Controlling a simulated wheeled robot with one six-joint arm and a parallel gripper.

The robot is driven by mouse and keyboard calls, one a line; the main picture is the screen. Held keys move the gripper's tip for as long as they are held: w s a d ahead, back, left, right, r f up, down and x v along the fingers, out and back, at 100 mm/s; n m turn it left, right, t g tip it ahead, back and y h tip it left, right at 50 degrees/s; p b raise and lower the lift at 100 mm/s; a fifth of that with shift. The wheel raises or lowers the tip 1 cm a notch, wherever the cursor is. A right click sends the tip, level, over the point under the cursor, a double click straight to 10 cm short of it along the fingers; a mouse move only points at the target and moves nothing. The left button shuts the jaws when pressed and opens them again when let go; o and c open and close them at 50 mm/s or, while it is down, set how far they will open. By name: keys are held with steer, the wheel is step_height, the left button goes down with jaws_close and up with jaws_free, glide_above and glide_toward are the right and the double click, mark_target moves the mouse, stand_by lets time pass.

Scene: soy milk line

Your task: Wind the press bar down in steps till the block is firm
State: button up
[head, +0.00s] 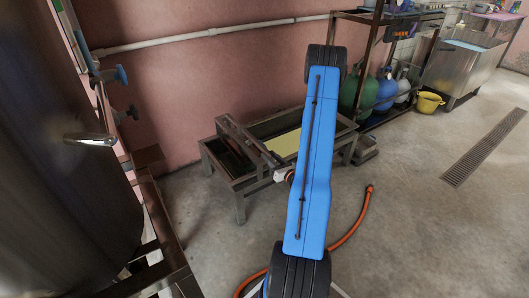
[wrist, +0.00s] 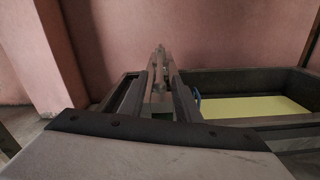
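The press bar (head: 248,140) is a long dark beam slanting over the left part of a low metal press stand (head: 239,205). Its near end meets my gripper (head: 279,174), which is largely hidden by my blue arm. In the wrist view, dark rails (wrist: 177,90) run away from the grey gripper body toward the wall; I cannot separate fingers from bar there. Whether the fingers are closed on it does not show. A flat pale yellow surface, perhaps the block (head: 284,144), lies in the right-hand trough and also shows in the wrist view (wrist: 255,106). Its firmness cannot be seen.
A steel tank (head: 50,170) with pipes and a brown frame stands at the left. An orange hose (head: 350,229) lies on the floor. Gas cylinders (head: 386,92), a yellow bucket (head: 429,103) and a floor drain (head: 485,147) are at the right. The floor at right is open.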

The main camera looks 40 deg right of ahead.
steer(key=shift+s+a, duration=0.2)
steer(key=shift+s, duration=0.8)
steer(key=shift+s+a, duration=0.15)
steer(key=shift+s, duration=0.8)
steer(key=shift+s, duration=0.1)
stand_by(1.5)
